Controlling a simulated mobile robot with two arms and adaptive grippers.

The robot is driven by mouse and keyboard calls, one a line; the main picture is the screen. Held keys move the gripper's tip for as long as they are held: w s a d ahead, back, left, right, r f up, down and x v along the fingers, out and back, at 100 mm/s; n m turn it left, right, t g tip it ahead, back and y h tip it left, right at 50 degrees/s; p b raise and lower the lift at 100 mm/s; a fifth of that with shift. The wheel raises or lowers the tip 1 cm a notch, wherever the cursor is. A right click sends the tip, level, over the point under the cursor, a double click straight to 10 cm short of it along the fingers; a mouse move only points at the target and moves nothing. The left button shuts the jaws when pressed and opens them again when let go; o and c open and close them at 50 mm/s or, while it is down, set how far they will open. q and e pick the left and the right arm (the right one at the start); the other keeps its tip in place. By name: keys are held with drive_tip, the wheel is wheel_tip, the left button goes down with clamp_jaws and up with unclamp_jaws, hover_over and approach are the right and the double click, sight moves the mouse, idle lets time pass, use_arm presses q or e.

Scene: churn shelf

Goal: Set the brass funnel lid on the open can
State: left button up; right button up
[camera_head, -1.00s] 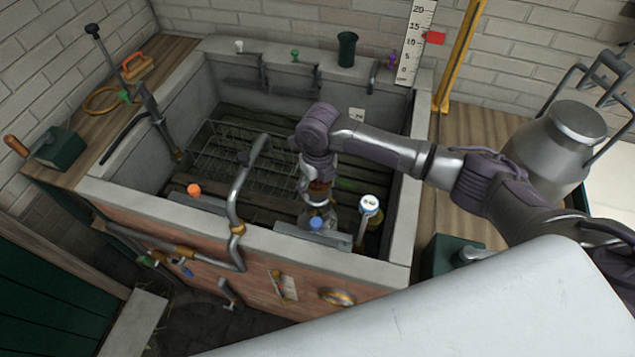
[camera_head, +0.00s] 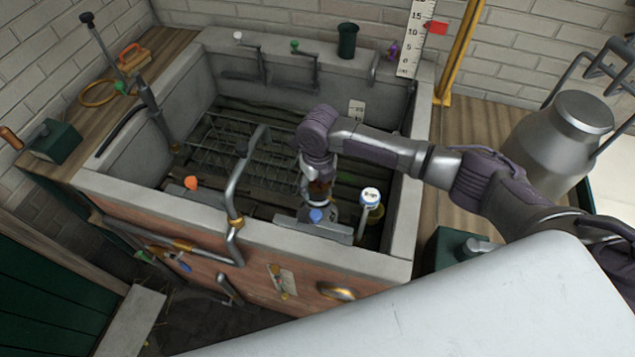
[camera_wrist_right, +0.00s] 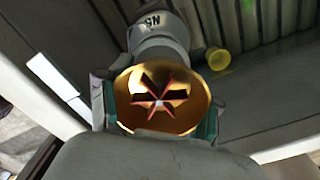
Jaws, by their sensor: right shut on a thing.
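The brass funnel lid (camera_wrist_right: 163,98) is a round golden disc with a dark star-shaped pattern, seen close up in the right wrist view. My right gripper (camera_wrist_right: 158,108) is shut on it, with a teal-padded finger at each side. A grey metal can (camera_wrist_right: 160,42) with dark lettering shows just beyond the lid, which hides part of it. I cannot tell whether lid and can touch. In the head view my right gripper (camera_head: 318,188) points down inside the stone trough, and the can is mostly hidden below it. My left gripper is not in view.
The stone trough (camera_head: 330,245) has high walls around my right gripper. A wire rack (camera_head: 225,160) lies to its left, and a bent grey pipe (camera_head: 240,185) rises at the front. A white-capped post (camera_head: 370,196) stands close right. A large churn (camera_head: 560,145) stands outside at right.

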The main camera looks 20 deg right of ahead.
drive_tip(key=shift+f, duration=0.55)
drive_tip(key=shift+f+b, duration=0.3)
drive_tip(key=shift+b, duration=0.05)
drive_tip(key=o, duration=1.8)
drive_tip(key=shift+r, duration=0.1)
wheel_tip(320, 180, up, 12)
drive_tip(key=shift+f, duration=0.1)
drive_tip(key=shift+s, duration=0.1)
